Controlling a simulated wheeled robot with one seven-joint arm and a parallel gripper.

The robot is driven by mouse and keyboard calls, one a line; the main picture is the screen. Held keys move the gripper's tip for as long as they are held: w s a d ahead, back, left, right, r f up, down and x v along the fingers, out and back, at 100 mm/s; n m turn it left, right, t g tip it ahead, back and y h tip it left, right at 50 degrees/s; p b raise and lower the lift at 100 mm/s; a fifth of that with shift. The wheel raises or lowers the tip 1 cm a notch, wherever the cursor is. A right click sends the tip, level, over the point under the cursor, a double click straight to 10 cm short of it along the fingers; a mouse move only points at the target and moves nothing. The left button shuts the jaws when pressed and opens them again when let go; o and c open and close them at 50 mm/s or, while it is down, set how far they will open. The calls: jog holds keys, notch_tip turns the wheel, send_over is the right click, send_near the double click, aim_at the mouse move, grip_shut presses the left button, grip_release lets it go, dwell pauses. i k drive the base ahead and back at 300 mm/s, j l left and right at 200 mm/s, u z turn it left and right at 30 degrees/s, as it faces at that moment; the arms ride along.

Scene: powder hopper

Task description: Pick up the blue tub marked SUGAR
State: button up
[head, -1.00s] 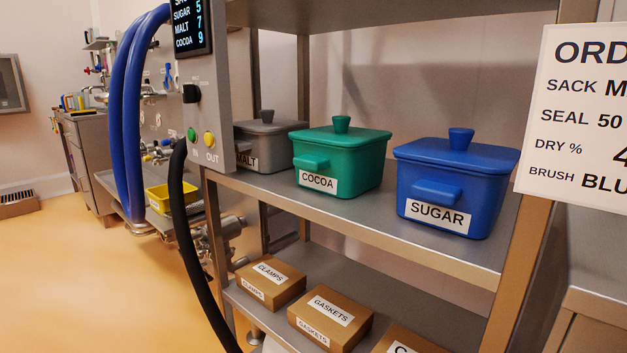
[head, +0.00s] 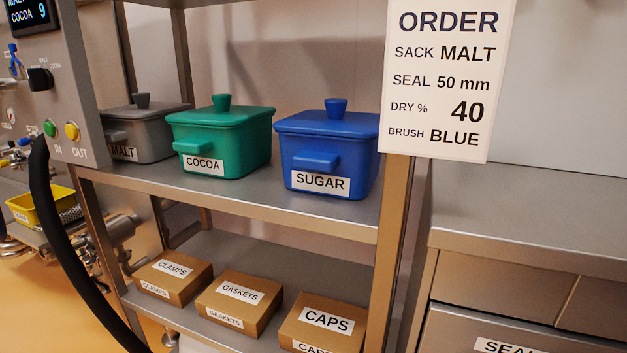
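The blue tub marked SUGAR (head: 330,148) stands upright on the upper metal shelf (head: 240,200), at its right end beside the shelf post. It has a lid with a round knob on top, a blue front handle and a white SUGAR label low on its front. Its right edge is close behind the post and the order card. My gripper is not in view.
The green COCOA tub (head: 222,140) stands left of the blue tub with a narrow gap, and the grey MALT tub (head: 135,130) is further left. Boxes marked CLAMPS, GASKETS and CAPS (head: 322,322) sit on the lower shelf. An order card (head: 445,80) hangs at right. A black hose (head: 55,220) hangs at left.

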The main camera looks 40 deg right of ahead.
aim_at(347, 169)
jog(key=i+j+z, duration=0.1)
jog(key=j, duration=0.5)
jog(key=i+j, duration=0.15)
jog(key=j, duration=0.4)
jog(key=i+j+z, duration=0.15)
jog(key=j, duration=0.45)
jog(key=j+z, duration=0.1)
jog(key=j, duration=0.5)
